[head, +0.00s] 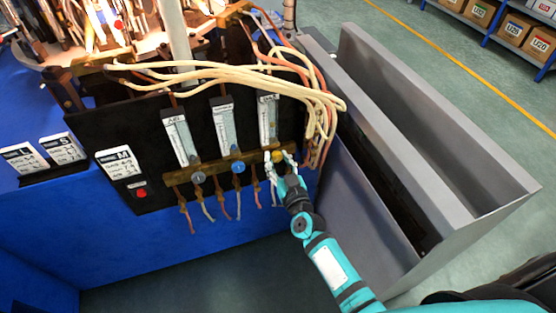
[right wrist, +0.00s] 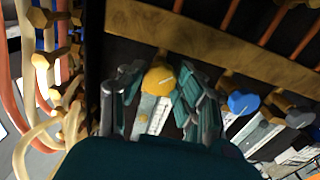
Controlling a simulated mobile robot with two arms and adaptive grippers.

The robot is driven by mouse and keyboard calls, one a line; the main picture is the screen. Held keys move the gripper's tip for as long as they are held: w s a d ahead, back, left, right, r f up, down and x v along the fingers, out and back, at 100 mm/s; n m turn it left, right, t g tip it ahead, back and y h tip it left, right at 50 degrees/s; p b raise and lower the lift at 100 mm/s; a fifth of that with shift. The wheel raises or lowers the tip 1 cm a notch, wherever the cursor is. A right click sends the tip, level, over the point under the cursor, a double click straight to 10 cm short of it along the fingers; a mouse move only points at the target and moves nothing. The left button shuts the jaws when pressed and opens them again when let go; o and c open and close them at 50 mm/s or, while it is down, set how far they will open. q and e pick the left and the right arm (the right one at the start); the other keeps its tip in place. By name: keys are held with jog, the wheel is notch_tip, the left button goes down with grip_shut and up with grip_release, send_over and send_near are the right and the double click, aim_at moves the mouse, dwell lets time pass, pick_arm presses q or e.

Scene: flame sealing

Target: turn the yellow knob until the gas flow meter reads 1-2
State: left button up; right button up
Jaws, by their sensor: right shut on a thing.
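The yellow knob (head: 278,156) sits on the brass bar at the right end of the knob row. My right gripper (head: 280,158) has its fingers on either side of it and is shut on it. In the right wrist view, the yellow knob (right wrist: 159,79) shows between the two fingers, with a pale mark on its face. The gas flow meter (head: 268,118) is the upright white-scaled tube just above this knob; its reading is too small to tell. It shows partly below the knob in the right wrist view (right wrist: 149,115). My left gripper is not in view.
A blue knob (head: 238,167) and a grey knob (head: 198,177) sit left along the same bar, under their own meters. Cream hoses (head: 230,75) loop above and right of the panel. A grey metal bin (head: 440,150) stands right of my arm. A red button (head: 141,194) is at left.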

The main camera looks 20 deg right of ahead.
jog(key=shift+m, duration=0.4)
jog(key=m, duration=0.6)
jog(key=shift+m, duration=0.4)
jog(key=m, duration=0.4)
jog(key=shift+m, duration=2)
jog(key=o, duration=1.1)
